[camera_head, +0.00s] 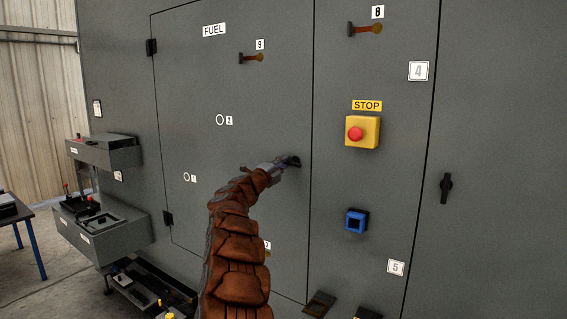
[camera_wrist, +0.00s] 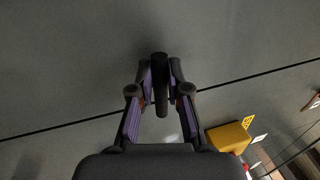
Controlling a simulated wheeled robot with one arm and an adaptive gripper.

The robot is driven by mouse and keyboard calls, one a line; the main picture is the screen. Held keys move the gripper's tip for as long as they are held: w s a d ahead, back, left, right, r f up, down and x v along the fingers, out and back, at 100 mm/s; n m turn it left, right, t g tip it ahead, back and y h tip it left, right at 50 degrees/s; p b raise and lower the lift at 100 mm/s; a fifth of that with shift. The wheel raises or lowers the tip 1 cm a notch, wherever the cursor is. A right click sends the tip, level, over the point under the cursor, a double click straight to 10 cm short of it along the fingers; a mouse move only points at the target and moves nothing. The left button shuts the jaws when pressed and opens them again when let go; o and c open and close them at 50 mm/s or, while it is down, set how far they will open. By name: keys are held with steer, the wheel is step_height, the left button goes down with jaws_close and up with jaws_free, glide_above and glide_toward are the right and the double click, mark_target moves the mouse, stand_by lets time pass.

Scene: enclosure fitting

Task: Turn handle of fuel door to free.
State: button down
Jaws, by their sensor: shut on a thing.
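The fuel door (camera_head: 190,80) is a large grey panel with a FUEL label, and it sits flush in the enclosure front. Its black handle (camera_head: 293,161) is near the door's right edge, partly hidden by my gripper (camera_head: 277,167). In the wrist view the handle (camera_wrist: 160,85) is a dark bar between the two fingers of my gripper (camera_wrist: 160,92). The fingers have purple inner sides and are closed around the bar. In the head view the handle appears to point sideways; its exact angle is hard to tell.
A yellow box with a red STOP button (camera_head: 355,134) and a blue socket (camera_head: 356,221) are on the panel to the right. Another black handle (camera_head: 446,188) is further right. A table (camera_head: 20,217) stands at the far left.

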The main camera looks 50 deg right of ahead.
steer(key=shift+f+n, duration=0.1)
steer(key=shift+n, duration=0.7)
steer(key=shift+t, duration=0.3)
steer(key=c, duration=1.1)
jaws_free()
steer(key=shift+c, duration=0.2)
steer(key=shift+a+f, duration=0.1)
steer(key=shift+a, duration=0.05)
steer(key=a+f, duration=0.2)
steer(key=a, duration=0.9)
steer(key=shift+s+a+f, duration=0.15)
steer(key=shift+s+a, duration=0.1)
